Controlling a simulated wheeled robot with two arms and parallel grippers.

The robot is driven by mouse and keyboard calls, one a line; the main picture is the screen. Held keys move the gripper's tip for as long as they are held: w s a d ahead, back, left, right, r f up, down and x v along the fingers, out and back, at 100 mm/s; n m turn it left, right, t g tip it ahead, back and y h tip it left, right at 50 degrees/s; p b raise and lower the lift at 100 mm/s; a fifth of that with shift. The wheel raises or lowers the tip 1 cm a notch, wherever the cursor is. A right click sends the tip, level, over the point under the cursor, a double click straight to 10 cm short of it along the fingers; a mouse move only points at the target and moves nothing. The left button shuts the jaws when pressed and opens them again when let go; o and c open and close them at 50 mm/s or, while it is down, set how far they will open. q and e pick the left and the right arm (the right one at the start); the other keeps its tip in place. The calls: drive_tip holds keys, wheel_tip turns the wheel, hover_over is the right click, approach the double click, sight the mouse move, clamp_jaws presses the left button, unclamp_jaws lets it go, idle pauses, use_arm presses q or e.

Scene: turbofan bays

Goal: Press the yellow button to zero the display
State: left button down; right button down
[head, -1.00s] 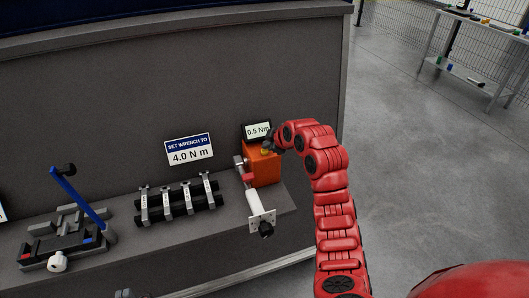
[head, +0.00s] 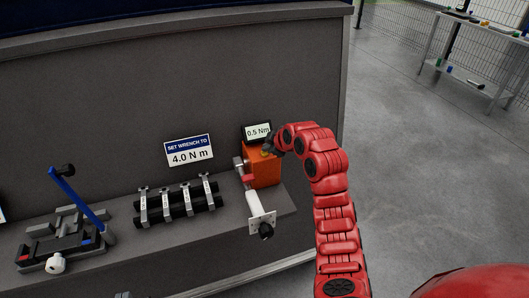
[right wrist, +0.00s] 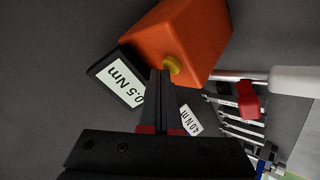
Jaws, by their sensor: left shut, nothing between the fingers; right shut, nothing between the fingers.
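The orange tester box (head: 264,170) stands at the right end of the shelf. Its display (head: 258,132) reads 0.5 Nm. The yellow button (right wrist: 172,66) is on the box's face and is partly covered by my fingers in the right wrist view. My right gripper (right wrist: 159,76) is shut and empty, its fingertips right at the button's edge; I cannot tell whether they touch it. In the head view the right gripper (head: 270,148) is small and dark in front of the box's top. My left gripper is not clearly visible.
A sign (head: 189,151) reads "SET WRENCH TO 4.0 N m". A black rack (head: 178,205) with several metal tools stands left of the box. A fixture with a blue lever (head: 80,205) is further left. A white-handled tool with a square plate (head: 262,221) projects in front of the box.

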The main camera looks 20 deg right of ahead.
sight(267, 155)
drive_tip(key=shift+f, duration=0.2)
drive_tip(key=shift+r, duration=0.15)
idle(0.3)
drive_tip(key=shift+r+b, duration=0.3)
drive_tip(key=shift+r, duration=0.5)
drive_tip(key=shift+r, duration=0.1)
drive_tip(key=shift+r, duration=2.45)
